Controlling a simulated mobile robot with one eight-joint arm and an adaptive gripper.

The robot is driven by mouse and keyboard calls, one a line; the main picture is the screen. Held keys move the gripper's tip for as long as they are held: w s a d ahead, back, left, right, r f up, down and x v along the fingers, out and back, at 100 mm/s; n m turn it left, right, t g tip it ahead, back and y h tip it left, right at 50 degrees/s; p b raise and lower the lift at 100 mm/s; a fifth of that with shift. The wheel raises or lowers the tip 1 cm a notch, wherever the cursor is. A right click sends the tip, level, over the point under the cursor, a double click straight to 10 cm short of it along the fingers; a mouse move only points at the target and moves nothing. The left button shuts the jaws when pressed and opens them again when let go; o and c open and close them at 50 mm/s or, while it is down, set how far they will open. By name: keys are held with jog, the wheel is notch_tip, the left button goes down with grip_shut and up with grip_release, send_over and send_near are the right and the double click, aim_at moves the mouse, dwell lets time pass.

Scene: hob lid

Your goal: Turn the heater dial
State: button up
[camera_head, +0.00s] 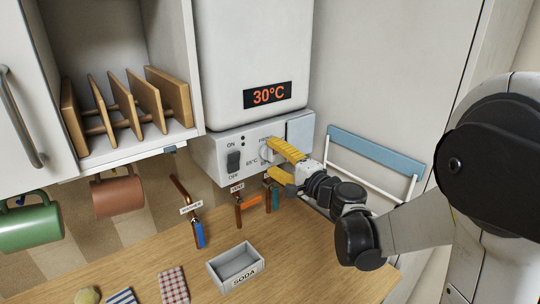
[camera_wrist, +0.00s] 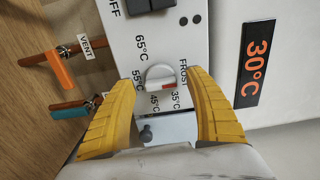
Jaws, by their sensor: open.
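The heater dial (camera_wrist: 160,77) is a white knob with a red mark, on the heater's pale control panel (camera_wrist: 120,35). In the wrist view the labels 65°C, 55°C, 45°C, 35°C and FROST ring it. My gripper (camera_wrist: 160,80) is open, with one yellow finger on each side of the dial. I see gaps between fingers and dial. In the head view my gripper (camera_head: 271,158) is at the panel and partly hides the dial. The heater's display (camera_head: 267,95) reads 30°C.
A dark ON/OFF switch (camera_head: 233,161) sits left of the dial. Pipes with an orange VENT lever (camera_head: 250,202) and a blue-handled valve (camera_head: 199,234) are below. A grey SODA box (camera_head: 235,266) stands on the wooden counter (camera_head: 310,262). A blue-topped folding frame (camera_head: 375,150) is at right.

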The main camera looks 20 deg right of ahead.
jog(key=v, duration=1)
jog(key=shift+s, duration=0.2)
jog(key=s+a+f+n+g+h+b, duration=0.2)
jog(key=s+a+f+n+g, duration=0.55)
jog(key=s+a, duration=0.2)
jog(key=s+d+f+n+g+h, duration=0.1)
jog(key=s+d+f+n+h, duration=0.1)
jog(key=s, duration=0.3)
jog(key=s+d+f+n+g+h, duration=0.1)
jog(key=s+d+f+n+h, duration=0.1)
jog(key=s+d+n+h, duration=0.1)
jog(key=shift+s+d+f+n+b, duration=0.15)
jog(key=shift+s+f+n+b, duration=0.25)
jog(key=shift+s, duration=0.8)
jog(key=shift+r, duration=0.15)
